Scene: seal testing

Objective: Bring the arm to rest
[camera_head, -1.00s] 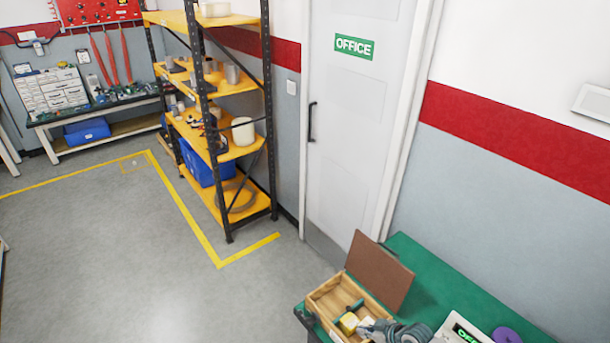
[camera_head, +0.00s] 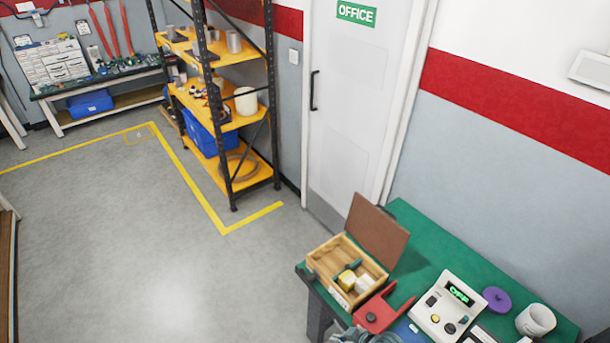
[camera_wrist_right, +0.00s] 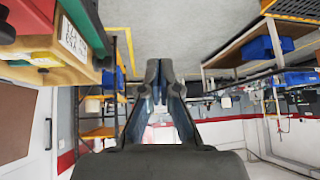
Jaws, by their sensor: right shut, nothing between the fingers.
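My right gripper (camera_wrist_right: 158,72) is shut and empty in the right wrist view, its two dark fingers meeting at the tips. In the head view, only a grey part of it (camera_head: 352,336) shows at the bottom edge, at the near side of the green-topped table (camera_head: 416,262). The open wooden box (camera_head: 318,276) stands on the table's left end, just beyond the gripper, with yellow and white pieces inside and its brown lid raised. The box also shows upside down at the upper left of the right wrist view (camera_wrist_right: 80,68). My left gripper is not in view.
A red holder (camera_head: 374,316), a white device with a green display (camera_head: 436,316), a purple lid (camera_head: 497,299) and a white cup (camera_head: 535,320) crowd the table's near side. An orange shelf rack (camera_head: 240,118) stands by the door. The floor (camera_head: 120,240) left of the table is clear.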

